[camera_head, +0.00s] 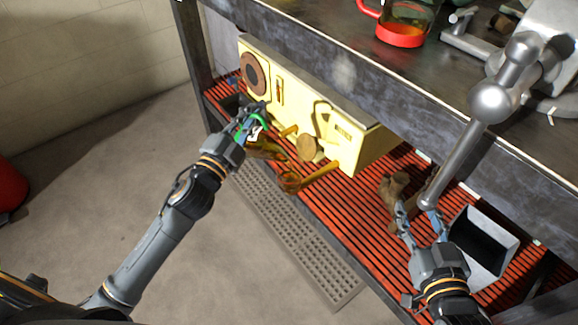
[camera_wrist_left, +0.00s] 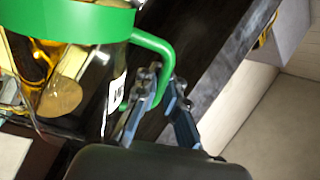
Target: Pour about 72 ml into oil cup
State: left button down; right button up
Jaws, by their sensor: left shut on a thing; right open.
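A clear glass jug with a green rim (camera_wrist_left: 75,22) and green handle fills the left of the left wrist view. Amber liquid (camera_wrist_left: 38,62) shows in it, and it has a white label. My left gripper (camera_wrist_left: 163,88) is shut on the green handle. In the head view my left gripper (camera_head: 257,118) holds the jug tilted in front of the cream radio-like box. Just below it, a small amber cup-like thing (camera_head: 290,181) sits near the shelf's front; I cannot tell surely that it is the oil cup. My right gripper (camera_head: 421,208) is open at the lower right.
The cream box (camera_head: 348,146) with round knobs stands on the red slatted shelf (camera_head: 345,208). A brown lumpy object (camera_head: 394,187) and a grey open bin (camera_head: 486,221) are near my right gripper. A red-based jug (camera_head: 402,34) stands on the dark upper bench (camera_head: 335,65).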

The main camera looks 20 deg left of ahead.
pick_arm(q)
jog(key=shift+s+d+r+m, duration=0.1)
jog(key=shift+d+r+m, duration=0.25)
jog(key=shift+m, duration=0.15)
pick_arm(e)
jog(key=shift+f, duration=0.1)
dwell(0.7)
pick_arm(q)
jog(key=shift+s+d+r+m+h, duration=0.1)
jog(key=shift+d+r+m+h, duration=0.25)
jog(key=shift+m, duration=0.15)
pick_arm(e)
jog(key=shift+s+d+f+g, duration=0.1)
jog(key=shift+s+f+g, duration=0.05)
jog(key=shift+f+g, duration=0.2)
